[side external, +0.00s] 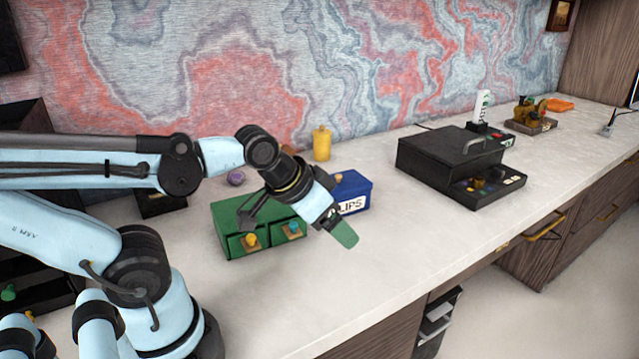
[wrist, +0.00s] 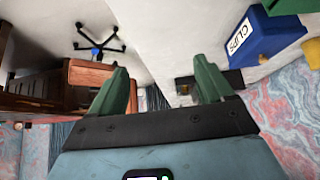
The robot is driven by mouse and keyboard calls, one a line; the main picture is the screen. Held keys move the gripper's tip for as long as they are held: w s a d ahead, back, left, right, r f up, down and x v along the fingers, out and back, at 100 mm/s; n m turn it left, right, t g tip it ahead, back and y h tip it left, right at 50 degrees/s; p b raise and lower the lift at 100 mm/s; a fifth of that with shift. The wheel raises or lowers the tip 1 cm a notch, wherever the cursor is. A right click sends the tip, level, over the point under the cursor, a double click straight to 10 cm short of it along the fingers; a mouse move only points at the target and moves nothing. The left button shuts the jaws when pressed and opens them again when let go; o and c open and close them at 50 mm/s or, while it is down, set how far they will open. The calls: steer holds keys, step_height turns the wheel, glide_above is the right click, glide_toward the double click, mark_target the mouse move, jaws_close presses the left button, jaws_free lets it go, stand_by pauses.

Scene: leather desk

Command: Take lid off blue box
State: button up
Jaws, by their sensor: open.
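The blue box (side external: 360,184) with a white label reading "CLIPS" stands on the light counter, right of the green drawer box. It looks closed on top; my gripper hides part of its left side. It also shows at the upper right of the wrist view (wrist: 276,36). My gripper (side external: 343,236) hangs in front of the box in the side view, tilted down to the right and apart from the counter. In the wrist view its two green fingers (wrist: 160,78) are spread with nothing between them, and the box lies outside them to the right.
The green drawer box (side external: 237,246) stands left of the blue box, close to my wrist. A yellow bottle (side external: 321,144) stands behind, near the wall. The counter between the blue box and case is clear.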

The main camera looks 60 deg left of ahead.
steer(key=c, duration=0.5)
step_height(320, 180, up, 6)
steer(key=n+g, duration=0.7)
steer(key=n, duration=0.1)
glide_above(338, 175)
steer(key=f, duration=0.6)
steer(key=shift+s+d+f, duration=0.1)
steer(key=shift+s+d, duration=0.05)
steer(key=shift+d, duration=0.15)
steer(key=shift+a+f, duration=0.2)
steer(key=shift+f, duration=2.45)
